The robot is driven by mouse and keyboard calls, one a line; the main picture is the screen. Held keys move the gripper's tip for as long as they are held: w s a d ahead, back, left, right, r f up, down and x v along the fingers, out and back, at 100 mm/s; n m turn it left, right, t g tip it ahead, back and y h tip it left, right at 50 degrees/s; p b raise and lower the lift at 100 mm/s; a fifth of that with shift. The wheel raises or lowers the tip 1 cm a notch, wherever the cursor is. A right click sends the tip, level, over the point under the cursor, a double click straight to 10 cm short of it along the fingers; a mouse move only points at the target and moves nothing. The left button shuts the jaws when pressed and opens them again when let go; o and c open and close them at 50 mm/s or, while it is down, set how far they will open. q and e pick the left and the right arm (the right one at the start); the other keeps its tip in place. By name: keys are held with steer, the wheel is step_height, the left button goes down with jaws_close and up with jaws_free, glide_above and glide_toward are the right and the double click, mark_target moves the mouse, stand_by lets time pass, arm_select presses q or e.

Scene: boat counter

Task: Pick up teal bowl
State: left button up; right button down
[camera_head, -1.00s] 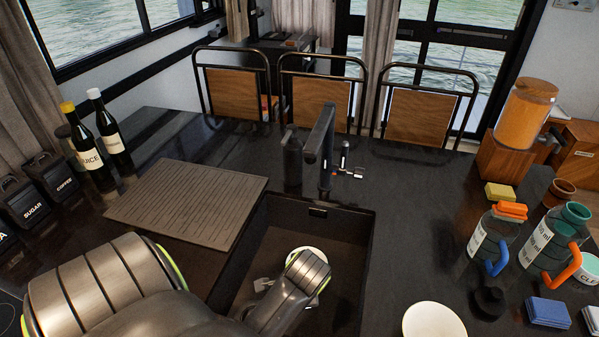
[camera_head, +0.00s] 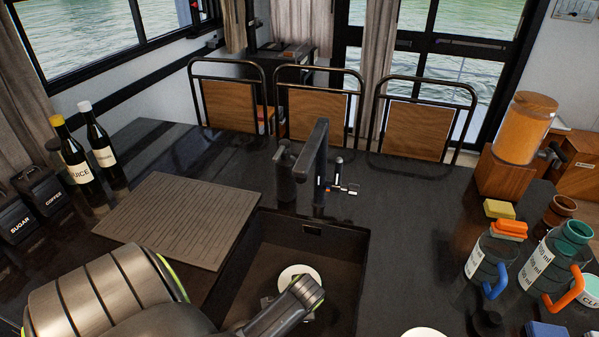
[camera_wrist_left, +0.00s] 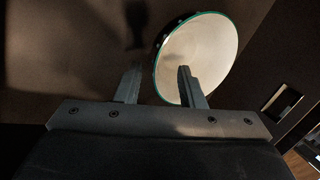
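The teal bowl (camera_head: 292,273) is in the sink (camera_head: 257,262), partly hidden behind my left wrist in the head view. In the left wrist view the bowl (camera_wrist_left: 208,50) shows a pale inside and a thin teal rim. My left gripper (camera_wrist_left: 157,86) is open, its two fingers well apart. The right-hand finger overlaps the lower part of the bowl, and the left-hand finger is outside the rim. I cannot tell whether either touches it. The fingertips are not clear in the head view. My right gripper is not in view.
The sink walls surround the bowl, with a dark faucet (camera_head: 318,165) at the back. A ribbed board (camera_head: 165,220) lies left of the sink. Jugs (camera_head: 488,262) stand at the right, and a white dish (camera_head: 425,332) is at the bottom edge.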

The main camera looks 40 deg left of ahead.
arm_select(q)
steer(key=x, duration=0.3)
steer(key=shift+w+d, duration=0.1)
steer(key=shift+d, duration=0.05)
steer(key=shift+w+f, duration=0.1)
steer(key=shift+f, duration=0.45)
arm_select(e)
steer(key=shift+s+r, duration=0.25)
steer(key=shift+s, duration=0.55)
arm_select(q)
jaws_close()
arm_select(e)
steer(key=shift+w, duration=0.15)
